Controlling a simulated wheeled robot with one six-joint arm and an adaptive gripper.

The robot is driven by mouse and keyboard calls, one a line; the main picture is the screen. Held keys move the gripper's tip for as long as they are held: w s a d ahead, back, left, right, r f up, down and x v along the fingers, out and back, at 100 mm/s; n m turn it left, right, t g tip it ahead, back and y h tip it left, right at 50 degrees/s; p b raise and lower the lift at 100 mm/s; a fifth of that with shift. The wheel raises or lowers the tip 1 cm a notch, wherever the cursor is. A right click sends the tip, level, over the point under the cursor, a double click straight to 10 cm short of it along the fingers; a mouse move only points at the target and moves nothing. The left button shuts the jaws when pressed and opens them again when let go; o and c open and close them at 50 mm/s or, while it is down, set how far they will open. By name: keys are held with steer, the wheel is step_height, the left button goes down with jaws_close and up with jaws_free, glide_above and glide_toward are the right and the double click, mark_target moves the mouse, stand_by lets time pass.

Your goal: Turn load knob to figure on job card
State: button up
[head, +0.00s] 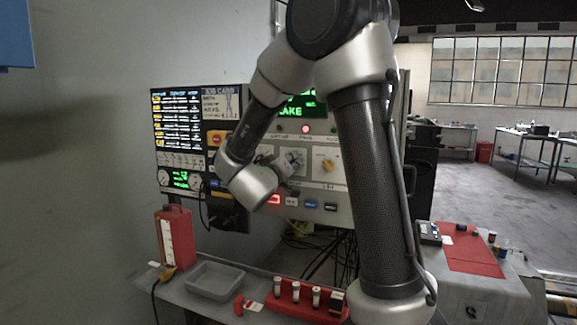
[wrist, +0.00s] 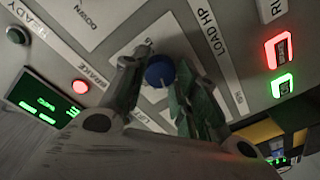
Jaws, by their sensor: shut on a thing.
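In the wrist view a round blue knob (wrist: 160,70) sits on a pale plate of the grey panel. A "LOAD HP" label (wrist: 213,38) runs along the plate's right side. My gripper (wrist: 156,78) has a finger on either side of the blue knob and is shut on it. The fingers hide part of the plate, and I cannot read the knob's setting. In the head view my gripper (head: 291,163) is at the panel (head: 345,205), partly hidden by my wrist. The job card (head: 221,103) is at the panel's upper left, its figures too small to read.
A yellow knob (head: 328,166) is right of my gripper. Lit red (wrist: 278,48) and green (wrist: 283,86) switches are at the right of the wrist view. Below the panel are a grey tray (head: 213,292), a red canister (head: 174,240) and a red rack (head: 290,309).

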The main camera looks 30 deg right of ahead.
steer(key=shift+r+n, duration=0.15)
steer(key=shift+n, duration=0.15)
stand_by(0.4)
steer(key=o, duration=1)
steer(key=shift+o, duration=0.2)
steer(key=v, duration=1.2)
